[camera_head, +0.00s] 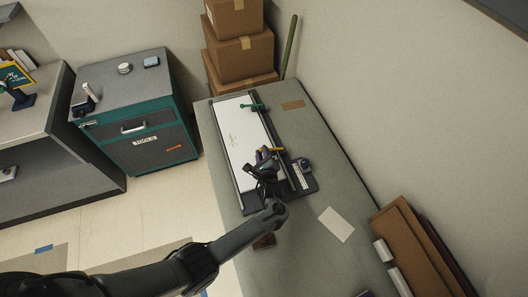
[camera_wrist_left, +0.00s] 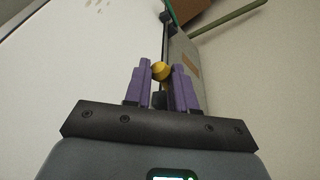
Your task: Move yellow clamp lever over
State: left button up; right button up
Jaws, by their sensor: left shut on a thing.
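The yellow clamp lever (camera_wrist_left: 161,71) shows as a rounded yellow end between the purple fingers of my left gripper (camera_wrist_left: 160,82) in the left wrist view. In the head view my left gripper (camera_head: 265,164) is over the lower right part of a white board (camera_head: 238,137) in a dark frame, and a bit of the yellow lever (camera_head: 270,151) shows beside the fingers. The left gripper is shut on the lever, and the fingers hide most of it. A green lever (camera_head: 253,106) sits at the board's far end. My right gripper is not in view.
The board lies on a long grey-green table (camera_head: 335,178). A small dark device (camera_head: 304,166) stands right of the gripper. A white card (camera_head: 337,225) lies nearer the front. Brown boards (camera_head: 412,245) lean at the right, and stacked boxes (camera_head: 240,50) stand behind the table.

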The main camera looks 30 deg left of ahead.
pick_arm(q)
jog(key=shift+f, duration=0.15)
jog(key=shift+s+a+f, duration=0.15)
jog(key=shift+s+f, duration=0.1)
jog(key=shift+f, duration=0.3)
jog(key=o, duration=0.9)
jog(key=shift+r, duration=0.1)
